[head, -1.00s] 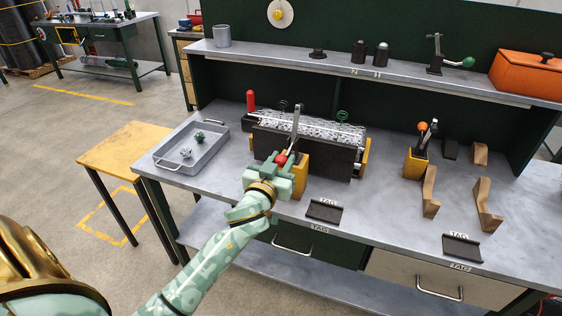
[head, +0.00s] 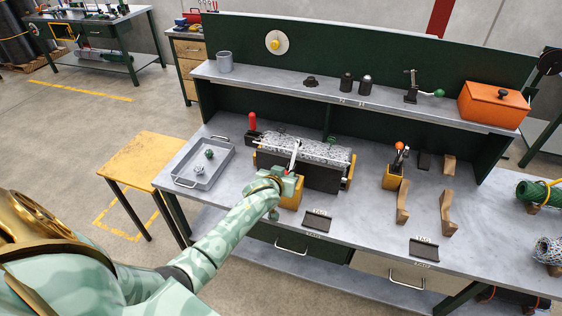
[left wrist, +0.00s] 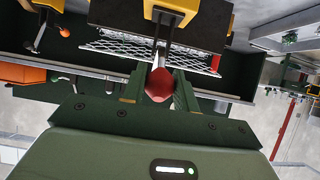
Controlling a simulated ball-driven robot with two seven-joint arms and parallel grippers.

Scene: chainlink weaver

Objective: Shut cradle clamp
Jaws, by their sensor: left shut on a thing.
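The cradle (head: 318,178) is a dark block on the bench with grey chainlink mesh (head: 312,150) along its top. The cradle clamp has a yellow base (head: 291,199) at the cradle's front and a pale metal arm (head: 295,154) rising over the mesh edge. My left gripper (head: 289,178) is at this clamp. In the left wrist view, its two fingers are shut on the red knob (left wrist: 159,88) of the clamp lever. The gripper mostly hides the knob and lever in the head view. My right gripper is not in view.
A grey tray (head: 222,172) stands left of the cradle, by an upright red handle (head: 252,122). To the right are another yellow clamp with an orange knob (head: 399,146) and brown brackets (head: 447,215). Dark tag plates (head: 317,222) lie at the front edge.

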